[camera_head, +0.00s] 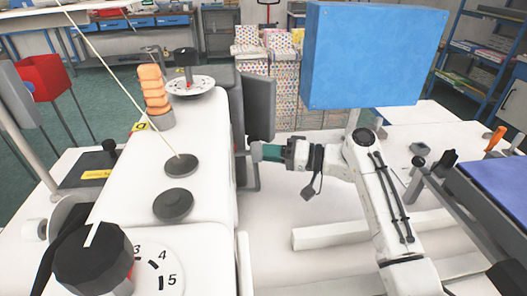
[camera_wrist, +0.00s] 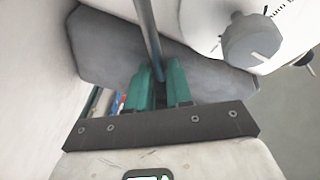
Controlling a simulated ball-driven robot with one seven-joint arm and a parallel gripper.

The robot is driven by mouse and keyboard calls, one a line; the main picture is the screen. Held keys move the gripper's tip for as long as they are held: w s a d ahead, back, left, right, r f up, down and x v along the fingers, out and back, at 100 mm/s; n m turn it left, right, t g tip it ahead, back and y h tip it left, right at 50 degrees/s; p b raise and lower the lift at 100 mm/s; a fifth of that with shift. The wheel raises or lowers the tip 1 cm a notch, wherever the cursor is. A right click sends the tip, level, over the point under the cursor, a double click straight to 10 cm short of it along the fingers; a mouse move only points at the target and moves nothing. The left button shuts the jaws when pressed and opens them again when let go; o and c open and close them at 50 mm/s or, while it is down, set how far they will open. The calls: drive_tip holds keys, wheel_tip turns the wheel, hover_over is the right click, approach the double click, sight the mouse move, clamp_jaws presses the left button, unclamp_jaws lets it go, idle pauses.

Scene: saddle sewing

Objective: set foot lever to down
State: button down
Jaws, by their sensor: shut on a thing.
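My gripper (camera_head: 258,152) with green fingers is at the right side of the white sewing machine (camera_head: 205,130), beside its dark grey plate. In the wrist view, the green fingertips (camera_wrist: 159,75) close around the end of a thin grey rod, which I take for the foot lever (camera_wrist: 148,30). The rod runs up and out of the top of that view. In the head view, the lever is mostly hidden at the fingertips, and its exact position, up or down, cannot be told.
A large blue panel (camera_head: 372,55) stands above and behind my arm. A black dial (camera_head: 95,258) is on the machine at front left. A grey knob (camera_wrist: 250,40) is close to the fingers in the wrist view. White table (camera_head: 278,205) is clear below the gripper.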

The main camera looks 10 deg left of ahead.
drive_tip(key=shift+w+f+m+g+h+b, duration=0.15)
drive_tip(key=shift+w+f+m+h+b, duration=0.2)
drive_tip(key=shift+f+m, duration=0.45)
drive_tip(key=shift+w+f+m+g+h+b, duration=0.1)
drive_tip(key=shift+w+f+m+h+b, duration=0.3)
drive_tip(key=shift+m, duration=0.65)
drive_tip(key=shift+w+f+m+g+h+b, duration=0.2)
drive_tip(key=shift+w+f+m, duration=0.15)
drive_tip(key=shift+f+m, duration=0.5)
drive_tip(key=c, duration=1)
unclamp_jaws()
drive_tip(key=shift+d+f, duration=0.1)
drive_tip(key=shift+f, duration=0.05)
drive_tip(key=shift+o, duration=0.3)
drive_tip(key=shift+s, duration=0.1)
drive_tip(key=d, duration=0.3)
drive_tip(key=d+r, duration=0.1)
drive_tip(key=d, duration=0.3)
drive_tip(key=d+r, duration=0.1)
drive_tip(key=d, duration=0.2)
drive_tip(key=shift+d, duration=0.2)
drive_tip(key=shift+f, duration=0.1)
